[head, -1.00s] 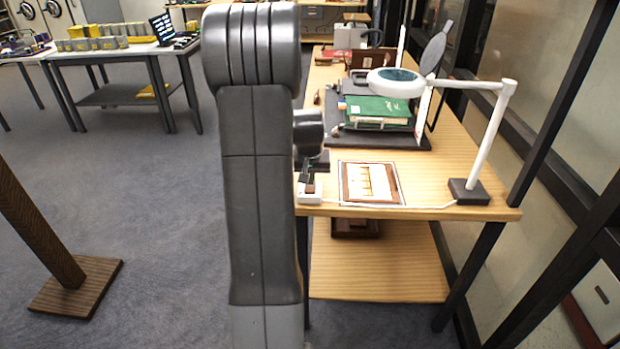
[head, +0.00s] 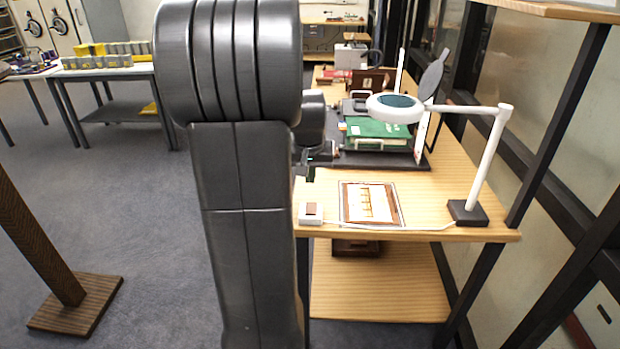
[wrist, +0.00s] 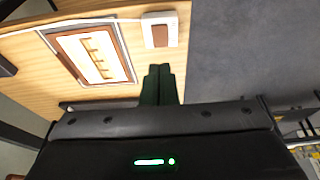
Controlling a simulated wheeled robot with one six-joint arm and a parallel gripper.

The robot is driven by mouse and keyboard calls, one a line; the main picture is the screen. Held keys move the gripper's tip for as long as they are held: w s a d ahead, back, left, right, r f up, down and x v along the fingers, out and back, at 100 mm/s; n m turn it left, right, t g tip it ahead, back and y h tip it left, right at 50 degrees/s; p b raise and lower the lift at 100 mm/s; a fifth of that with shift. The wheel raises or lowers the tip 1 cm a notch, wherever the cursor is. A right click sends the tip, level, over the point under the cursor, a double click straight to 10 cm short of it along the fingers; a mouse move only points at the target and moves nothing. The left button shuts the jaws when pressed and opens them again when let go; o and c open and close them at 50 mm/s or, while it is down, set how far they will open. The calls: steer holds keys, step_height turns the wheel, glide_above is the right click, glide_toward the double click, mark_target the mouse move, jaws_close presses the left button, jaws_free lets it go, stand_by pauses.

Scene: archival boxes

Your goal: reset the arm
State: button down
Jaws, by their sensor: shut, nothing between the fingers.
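My gripper (head: 309,170) shows at the left edge of the wooden table (head: 450,190) in the head view, partly hidden behind my own arm. In the wrist view my gripper (wrist: 158,84) has its two dark fingers together, with nothing between them. It is above the table, apart from the small white box with a brown rocker (head: 311,212). That white box also shows in the wrist view (wrist: 159,30), just beyond the fingertips.
A framed brown-and-cream panel (head: 369,204) lies on the table. A magnifier lamp (head: 482,160) stands at its right, with a green book (head: 377,128) on a dark stand behind. A wooden post (head: 40,240) stands at left; grey floor lies between.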

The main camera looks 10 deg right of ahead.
steer(key=shift+f, duration=0.1)
steer(key=x, duration=0.2)
steer(key=w+x, duration=0.1)
steer(key=x, duration=0.5)
steer(key=shift+w+d, duration=0.25)
steer(key=shift+w, duration=0.05)
steer(key=shift+w+f, duration=0.2)
steer(key=shift+w, duration=0.05)
steer(key=shift+d+r+g, duration=0.1)
steer(key=shift+r+g, duration=0.05)
steer(key=shift+g, duration=0.45)
steer(key=shift+v, duration=2.1)
